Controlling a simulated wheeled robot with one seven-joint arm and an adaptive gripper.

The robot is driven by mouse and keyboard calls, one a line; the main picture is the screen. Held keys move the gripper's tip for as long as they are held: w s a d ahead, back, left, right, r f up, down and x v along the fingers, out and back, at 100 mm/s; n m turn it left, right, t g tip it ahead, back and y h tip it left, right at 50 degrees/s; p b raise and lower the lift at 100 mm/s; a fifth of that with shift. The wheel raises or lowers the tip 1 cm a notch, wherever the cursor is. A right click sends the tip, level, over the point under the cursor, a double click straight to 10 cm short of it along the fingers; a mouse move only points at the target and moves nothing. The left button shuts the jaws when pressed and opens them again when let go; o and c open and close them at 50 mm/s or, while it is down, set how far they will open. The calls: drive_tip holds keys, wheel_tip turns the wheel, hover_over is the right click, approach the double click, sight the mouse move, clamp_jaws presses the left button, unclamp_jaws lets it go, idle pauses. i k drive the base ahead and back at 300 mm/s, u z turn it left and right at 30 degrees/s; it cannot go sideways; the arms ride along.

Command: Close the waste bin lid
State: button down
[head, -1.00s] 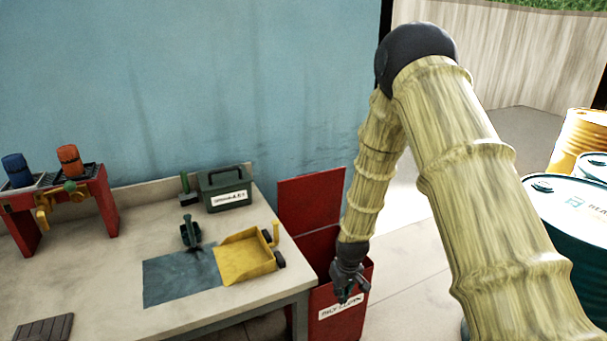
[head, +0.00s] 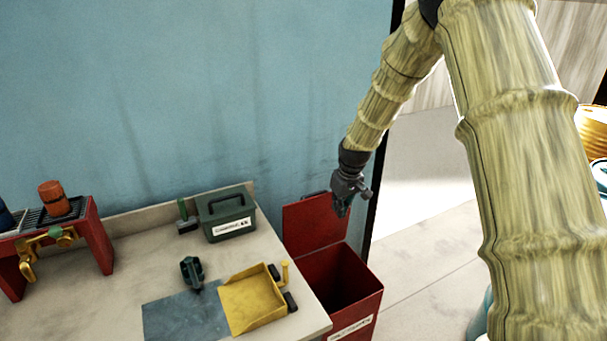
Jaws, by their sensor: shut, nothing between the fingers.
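The red waste bin (head: 355,308) stands on the floor at the right end of the workbench, with a white label on its front. Its red lid (head: 308,226) stands raised at the back, near the wall, so the dark inside of the bin shows. My gripper (head: 342,212) is shut and empty. It points down in front of the upper right part of the lid and hides a little of it. I cannot tell whether it touches the lid.
The workbench (head: 110,270) holds a green box (head: 226,216), a yellow dustpan-like tray (head: 252,302), a grey-blue mat (head: 180,318) and a red rack (head: 95,235) with an orange canister (head: 53,198). Drums (head: 594,130) stand at the far right. Floor right of the bin is clear.

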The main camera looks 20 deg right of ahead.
sight(310, 224)
drive_tip(key=i, duration=0.95)
